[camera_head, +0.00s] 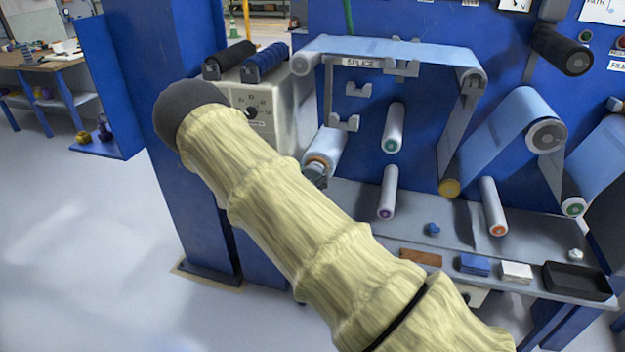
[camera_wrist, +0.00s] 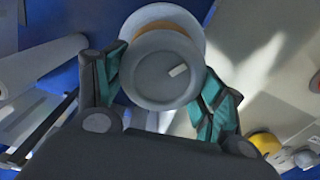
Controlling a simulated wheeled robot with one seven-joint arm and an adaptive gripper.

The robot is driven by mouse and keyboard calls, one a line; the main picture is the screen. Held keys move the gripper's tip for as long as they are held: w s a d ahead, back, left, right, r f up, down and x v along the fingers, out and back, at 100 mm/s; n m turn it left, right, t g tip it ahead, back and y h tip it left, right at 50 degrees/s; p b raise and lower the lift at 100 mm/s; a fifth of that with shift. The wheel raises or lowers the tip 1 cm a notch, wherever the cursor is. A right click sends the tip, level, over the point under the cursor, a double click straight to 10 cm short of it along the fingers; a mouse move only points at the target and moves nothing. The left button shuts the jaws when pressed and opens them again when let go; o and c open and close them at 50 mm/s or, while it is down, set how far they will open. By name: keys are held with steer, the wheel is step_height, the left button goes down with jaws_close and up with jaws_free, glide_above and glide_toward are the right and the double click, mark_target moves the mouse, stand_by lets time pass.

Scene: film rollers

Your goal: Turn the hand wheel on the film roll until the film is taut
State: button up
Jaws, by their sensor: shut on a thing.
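The hand wheel (camera_wrist: 160,70) is a round grey disc with a short white mark, pointing up to the right, in the wrist view. An orange-brown ring and a pale rim show behind it. My gripper (camera_wrist: 166,92) has its teal-padded fingers on the wheel's left and right sides, shut on it. In the head view, my gripper (camera_head: 317,177) is small and dark at the front end of the film roll (camera_head: 325,148), at lower left of the machine. The wheel is mostly hidden there. The pale blue film (camera_head: 390,48) spans the top rollers and runs down on the right.
A grey control box (camera_head: 280,128) stands just left of the film roll. Bare rollers (camera_head: 394,128) stick out to its right. A grey shelf (camera_head: 350,205) below carries a blue block (camera_head: 475,264), a white block (camera_head: 517,271) and a black tray (camera_head: 577,281).

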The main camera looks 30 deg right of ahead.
stand_by(0.4)
steer(key=o, duration=1)
steer(key=v, duration=1.2)
steer(key=shift+w, duration=0.1)
